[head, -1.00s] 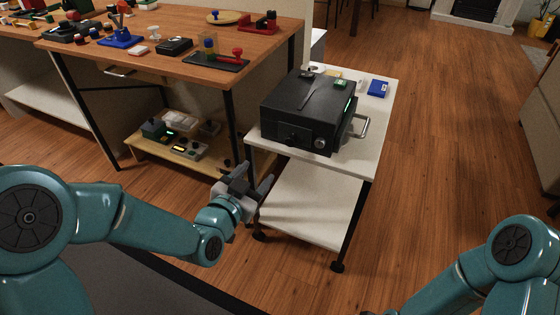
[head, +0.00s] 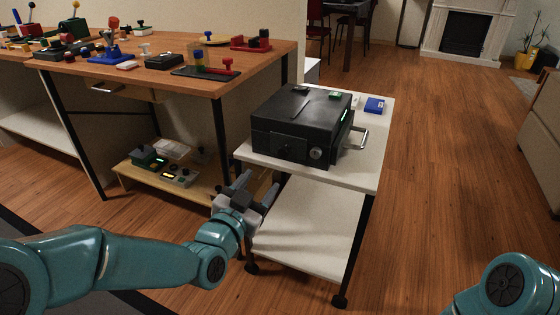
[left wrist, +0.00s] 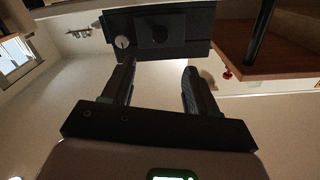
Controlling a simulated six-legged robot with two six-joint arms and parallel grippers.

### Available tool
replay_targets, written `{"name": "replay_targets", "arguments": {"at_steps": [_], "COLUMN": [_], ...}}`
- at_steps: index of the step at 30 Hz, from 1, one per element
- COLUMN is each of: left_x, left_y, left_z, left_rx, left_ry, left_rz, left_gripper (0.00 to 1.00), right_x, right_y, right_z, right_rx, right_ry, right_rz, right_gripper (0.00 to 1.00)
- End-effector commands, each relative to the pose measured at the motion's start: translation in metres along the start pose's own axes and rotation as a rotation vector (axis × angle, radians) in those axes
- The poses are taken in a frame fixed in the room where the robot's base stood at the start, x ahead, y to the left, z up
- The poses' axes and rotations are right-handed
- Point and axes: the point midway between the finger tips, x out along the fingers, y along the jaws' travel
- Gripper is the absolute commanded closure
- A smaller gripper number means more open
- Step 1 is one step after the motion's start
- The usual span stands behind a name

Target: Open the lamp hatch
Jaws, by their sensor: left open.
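A black box-shaped device (head: 300,125) sits on the white cart top (head: 362,170). I cannot tell which panel is the lamp hatch. My left gripper (head: 257,192) is open and empty, below and in front of the cart's near left edge, apart from the device. In the left wrist view the device (left wrist: 185,30) appears beyond the open fingers (left wrist: 159,82). My right gripper is outside the frames; only my right arm shows.
A blue box (head: 374,105) lies behind the device on the cart. A wooden workbench (head: 130,72) with several gadgets stands at left, with a low shelf (head: 135,172) below. The cart has a lower shelf (head: 310,228). The floor at right is clear.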

Motion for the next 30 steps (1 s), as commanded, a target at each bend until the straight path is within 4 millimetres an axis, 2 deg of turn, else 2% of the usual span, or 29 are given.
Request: {"name": "replay_targets", "arguments": {"at_steps": [1, 9, 15, 21, 29, 30], "left_x": [0.013, 0.077, 0.107, 0.119, 0.119, 0.119], "left_y": [0.001, 0.002, 0.002, 0.001, 0.001, 0.001], "left_z": [0.003, 0.003, 0.002, 0.001, 0.0, 0.0], "left_rx": [0.0, 0.0, -0.001, -0.001, -0.001, -0.001], "left_ry": [0.002, 0.001, -0.001, -0.001, -0.001, -0.001], "left_rz": [0.0, -0.002, -0.001, -0.002, -0.002, -0.002], "left_gripper": [0.42, 0.42, 0.42, 0.42, 0.42, 0.55], "right_x": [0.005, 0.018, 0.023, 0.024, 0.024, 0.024], "right_y": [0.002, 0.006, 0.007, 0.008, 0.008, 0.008], "right_z": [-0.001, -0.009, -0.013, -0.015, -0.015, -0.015], "right_rx": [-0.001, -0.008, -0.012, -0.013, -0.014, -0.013], "right_ry": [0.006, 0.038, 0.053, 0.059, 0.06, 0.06], "right_rz": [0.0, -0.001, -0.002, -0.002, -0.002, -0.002], "right_gripper": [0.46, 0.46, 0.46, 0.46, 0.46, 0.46]}}
